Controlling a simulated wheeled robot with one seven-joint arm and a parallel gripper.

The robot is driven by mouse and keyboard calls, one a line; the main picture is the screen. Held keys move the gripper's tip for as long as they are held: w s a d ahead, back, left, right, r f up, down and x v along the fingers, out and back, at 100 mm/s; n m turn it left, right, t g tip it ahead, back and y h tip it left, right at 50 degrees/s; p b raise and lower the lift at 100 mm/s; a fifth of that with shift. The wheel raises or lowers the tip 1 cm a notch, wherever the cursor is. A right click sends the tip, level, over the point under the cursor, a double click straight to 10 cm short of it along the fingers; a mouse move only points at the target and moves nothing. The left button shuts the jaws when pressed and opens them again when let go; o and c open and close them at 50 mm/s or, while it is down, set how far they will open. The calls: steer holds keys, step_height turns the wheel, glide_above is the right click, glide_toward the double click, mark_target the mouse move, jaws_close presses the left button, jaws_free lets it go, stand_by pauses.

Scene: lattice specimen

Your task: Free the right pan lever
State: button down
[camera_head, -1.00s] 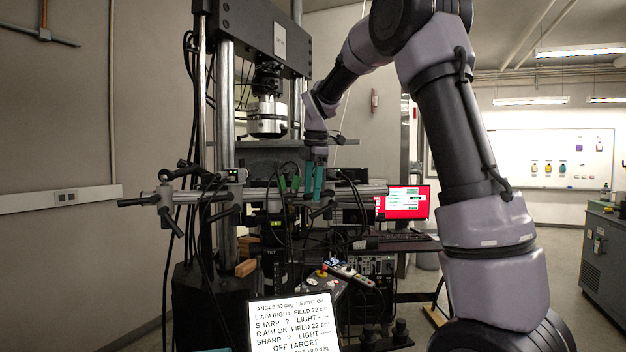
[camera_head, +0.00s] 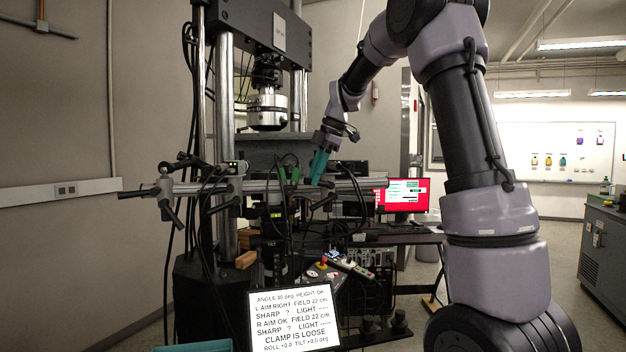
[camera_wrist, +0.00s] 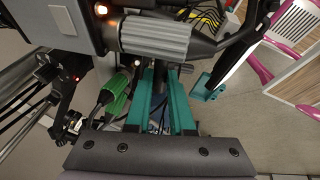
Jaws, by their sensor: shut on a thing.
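My gripper (camera_head: 319,172) has teal fingers and sits at the right part of the horizontal metal bar (camera_head: 262,187), tilted, with its wrist up and to the right. In the wrist view the fingers (camera_wrist: 160,78) come together just below a grey ribbed cylinder. They are shut on a small dark piece, which I take to be the right pan lever; the fingers hide most of it. A screen (camera_head: 293,318) at the bottom reads "R AIM OK", "L AIM RIGHT" and "CLAMP IS LOOSE".
The grey ribbed cylinder (camera_wrist: 155,38) lies close beyond the fingertips. Black clamp handles (camera_head: 170,210) stick out at the bar's left. The test frame's column (camera_head: 226,110) stands behind. A red monitor (camera_head: 403,196) stands to the right.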

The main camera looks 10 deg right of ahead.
steer(key=shift+d+r+y, duration=0.45)
steer(key=shift+d+y, duration=0.2)
steer(key=shift+y, duration=0.55)
steer(key=shift+r+y, duration=0.25)
steer(key=shift+y, duration=0.35)
steer(key=y, duration=0.1)
steer(key=d+r+y, duration=0.1)
steer(key=y, duration=0.1)
steer(key=shift+w+d+m, duration=0.1)
steer(key=shift+d+m, duration=0.15)
steer(key=shift+m, duration=0.05)
steer(key=c, duration=0.7)
jaws_free()
